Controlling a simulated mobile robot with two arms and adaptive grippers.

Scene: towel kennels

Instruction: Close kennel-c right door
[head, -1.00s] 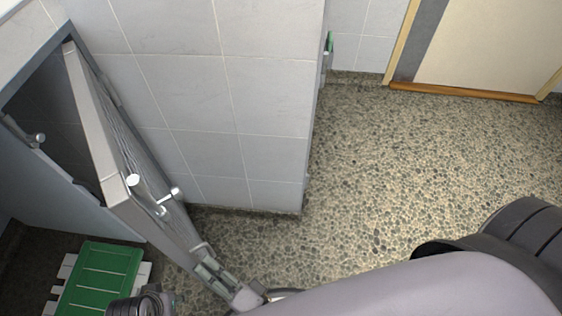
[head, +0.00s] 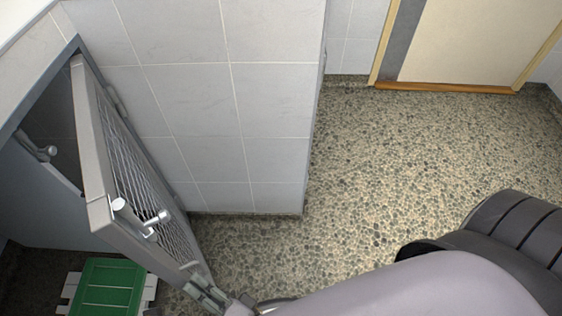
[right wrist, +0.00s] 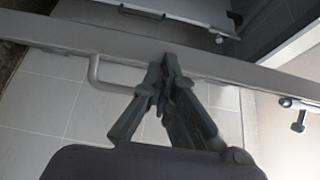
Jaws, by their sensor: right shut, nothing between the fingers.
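The kennel door (head: 97,150), a grey frame with wire mesh, stands partly open at the left of the head view. A silver latch (head: 140,217) sits on its frame. My right gripper (head: 207,293) is shut and empty at the door's lower end. In the right wrist view, its closed fingertips (right wrist: 166,62) are at the door's grey frame bar (right wrist: 75,50), apparently touching it. A bar handle (right wrist: 95,72) is left of the fingers. My left gripper is not in view.
A green slatted board (head: 106,287) lies on the floor below the opening. A tiled wall (head: 190,120) is right of the door. The pebbled floor (head: 400,160) is clear toward a cream door (head: 460,40) at the back right.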

